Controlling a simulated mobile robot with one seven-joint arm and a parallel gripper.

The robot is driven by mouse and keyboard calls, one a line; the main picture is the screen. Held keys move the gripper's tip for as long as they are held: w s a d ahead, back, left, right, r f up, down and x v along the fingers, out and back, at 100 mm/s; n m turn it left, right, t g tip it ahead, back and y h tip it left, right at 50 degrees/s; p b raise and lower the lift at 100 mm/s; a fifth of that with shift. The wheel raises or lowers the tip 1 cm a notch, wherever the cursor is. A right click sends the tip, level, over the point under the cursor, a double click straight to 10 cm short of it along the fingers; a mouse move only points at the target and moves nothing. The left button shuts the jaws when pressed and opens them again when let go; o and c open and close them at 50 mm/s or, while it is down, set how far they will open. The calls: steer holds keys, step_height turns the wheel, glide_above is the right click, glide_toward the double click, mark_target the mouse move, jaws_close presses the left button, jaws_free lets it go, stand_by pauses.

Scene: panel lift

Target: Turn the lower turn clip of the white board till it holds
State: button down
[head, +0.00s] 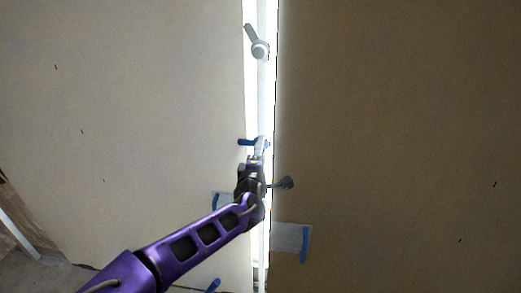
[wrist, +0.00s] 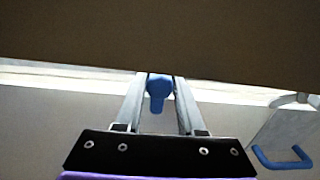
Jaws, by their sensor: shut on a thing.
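A blue turn clip (wrist: 158,92) shows between the two finger bars of my gripper (wrist: 160,78) in the wrist view. My gripper is shut on it. In the head view a blue end of the clip (head: 246,142) sticks out left of my gripper (head: 258,157), at the bright strip between the two boards. The rest of the clip is mostly hidden by my fingers. An upper, pale grey turn clip (head: 260,49) sits higher on the strip, its arm tilted up and left. Which way the held clip's arm points is hard to tell.
A pale board (head: 150,110) fills the left and a brown board (head: 400,120) the right, with a bright gap between. A blue handle (head: 305,245) on a grey plate is low on the right board. A similar blue handle (wrist: 282,160) shows in the wrist view.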

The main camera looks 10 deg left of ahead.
steer(key=shift+r, duration=0.1)
stand_by(0.3)
steer(key=c, duration=0.8)
jaws_free()
